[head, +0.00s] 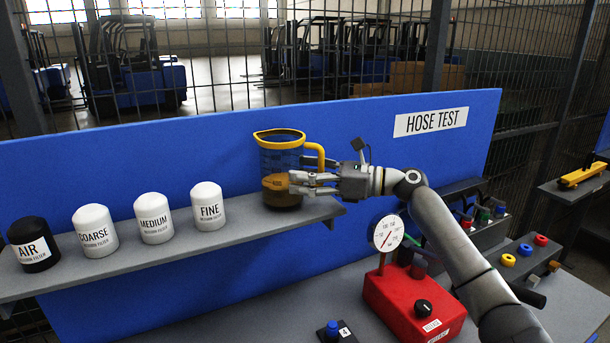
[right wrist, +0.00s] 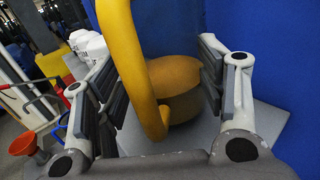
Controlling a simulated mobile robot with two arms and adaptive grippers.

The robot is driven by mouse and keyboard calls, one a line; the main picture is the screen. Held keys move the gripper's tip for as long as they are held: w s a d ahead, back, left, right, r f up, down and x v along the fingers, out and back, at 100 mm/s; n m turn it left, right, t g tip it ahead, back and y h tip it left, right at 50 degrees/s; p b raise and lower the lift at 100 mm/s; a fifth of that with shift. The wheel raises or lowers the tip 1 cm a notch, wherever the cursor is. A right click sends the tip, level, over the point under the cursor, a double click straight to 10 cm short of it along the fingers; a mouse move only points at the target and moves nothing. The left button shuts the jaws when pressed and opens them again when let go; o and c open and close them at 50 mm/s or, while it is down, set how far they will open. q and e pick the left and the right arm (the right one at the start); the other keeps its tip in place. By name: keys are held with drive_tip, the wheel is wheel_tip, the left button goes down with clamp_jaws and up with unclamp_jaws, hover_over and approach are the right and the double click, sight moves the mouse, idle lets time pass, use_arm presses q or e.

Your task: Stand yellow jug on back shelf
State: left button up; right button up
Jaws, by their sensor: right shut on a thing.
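The yellow jug (head: 281,160) is a clear measuring jug with a yellow rim and handle and amber contents. It is upright at the right end of the grey back shelf (head: 245,222). Its base is at or very near the shelf top; I cannot tell if it bears weight there. My right gripper (head: 300,183) comes from the right and is shut on the jug, with its fingers on either side of the lower body. In the right wrist view the yellow handle (right wrist: 135,65) rises between the fingers. My left gripper is not in view.
On the shelf left of the jug stand white FINE (head: 208,205), MEDIUM (head: 154,218) and COARSE (head: 95,231) filters and a black AIR filter (head: 33,245). A blue panel (head: 370,150) stands behind. A red gauge box (head: 410,300) sits on the bench below.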

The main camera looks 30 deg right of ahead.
drive_tip(key=shift+f, duration=0.45)
drive_tip(key=shift+f, duration=0.15)
drive_tip(key=o, duration=1.3)
drive_tip(key=shift+s+d, duration=0.2)
drive_tip(key=shift+d, duration=0.05)
drive_tip(key=b+v, duration=0.4)
drive_tip(key=v, duration=0.7)
drive_tip(key=shift+s, duration=0.2)
